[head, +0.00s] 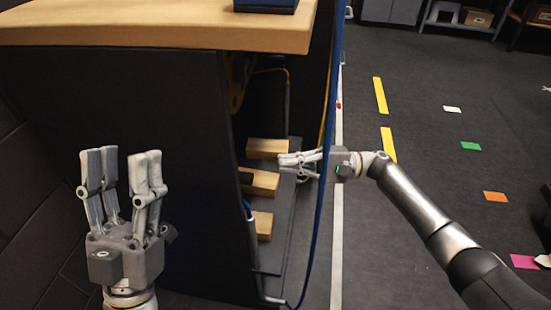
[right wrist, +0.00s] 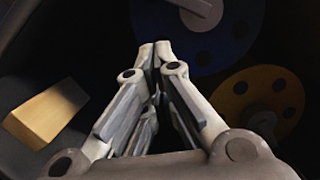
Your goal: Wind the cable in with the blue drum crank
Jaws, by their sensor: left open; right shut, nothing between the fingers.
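A blue disc with dark holes (right wrist: 225,42), which looks like the blue drum, is at the top of the right wrist view, partly cut off. A pale grey round part (right wrist: 205,10) stands at its middle; I cannot tell whether it is the crank. A blue cable (head: 318,200) hangs down in the head view beside my right gripper (head: 283,164). That gripper is shut and empty, pointing left into the dark opening under the bench; its fingertips (right wrist: 155,48) appear apart from the blue disc. My left gripper (head: 123,160) is open and empty, fingers up, before the dark side panel.
A yellow disc (right wrist: 257,98) is right of my right fingers. Wooden blocks (head: 267,146) stick out inside the opening; one (right wrist: 42,118) is left of the fingers. The wooden bench top (head: 150,28) overhangs the dark panel (head: 185,100). Open floor (head: 430,60) lies to the right.

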